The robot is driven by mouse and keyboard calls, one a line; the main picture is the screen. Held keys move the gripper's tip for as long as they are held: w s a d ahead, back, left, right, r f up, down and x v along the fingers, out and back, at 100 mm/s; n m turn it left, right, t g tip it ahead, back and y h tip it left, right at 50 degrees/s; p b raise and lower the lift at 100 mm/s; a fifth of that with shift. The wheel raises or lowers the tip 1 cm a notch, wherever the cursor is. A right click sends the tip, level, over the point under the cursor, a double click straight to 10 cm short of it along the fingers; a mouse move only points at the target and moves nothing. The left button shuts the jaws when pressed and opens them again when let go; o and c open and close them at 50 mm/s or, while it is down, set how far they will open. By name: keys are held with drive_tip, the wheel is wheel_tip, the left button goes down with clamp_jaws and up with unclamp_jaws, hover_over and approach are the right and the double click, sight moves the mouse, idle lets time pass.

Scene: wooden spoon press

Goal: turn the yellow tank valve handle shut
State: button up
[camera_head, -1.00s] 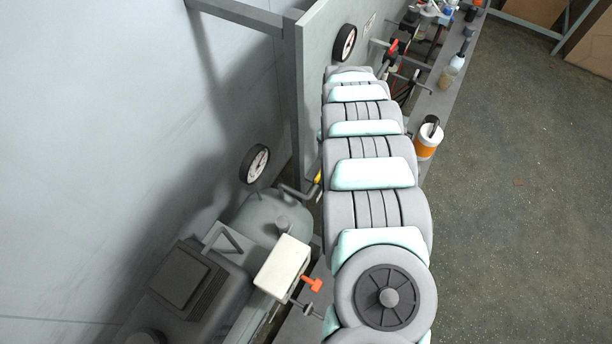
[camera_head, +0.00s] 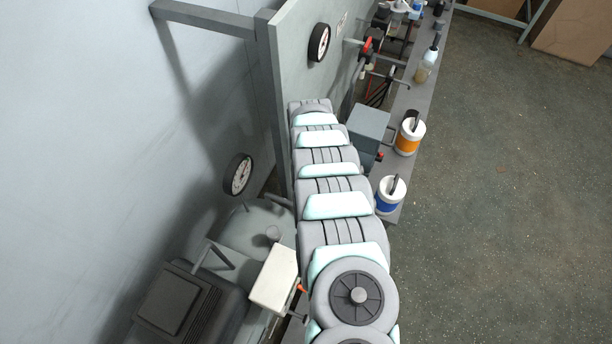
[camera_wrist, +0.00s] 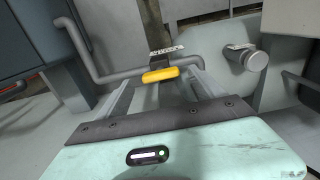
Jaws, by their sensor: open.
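The yellow valve handle (camera_wrist: 161,75) shows in the wrist view, lying roughly level in the upper middle, beside a grey bent pipe (camera_wrist: 95,70). My gripper (camera_wrist: 163,84) is open, with its two pale fingers on either side of the handle in the picture. I cannot tell whether either finger touches it. In the head view my arm hides the handle and my gripper. The grey tank (camera_head: 253,232) stands at the lower left in the head view, partly behind a white box.
A round gauge (camera_head: 238,174) is near the tank, and another gauge (camera_head: 319,42) is on the upright panel (camera_head: 283,50). The white box (camera_head: 273,280) sits close to my arm. An orange-banded cup (camera_head: 410,133) and a blue-banded cup (camera_head: 390,193) stand on the bench. Open floor lies right.

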drive_tip(key=shift+f, duration=1.05)
drive_tip(key=shift+c, duration=0.5)
drive_tip(key=c, duration=1.3)
drive_tip(key=shift+o, duration=0.2)
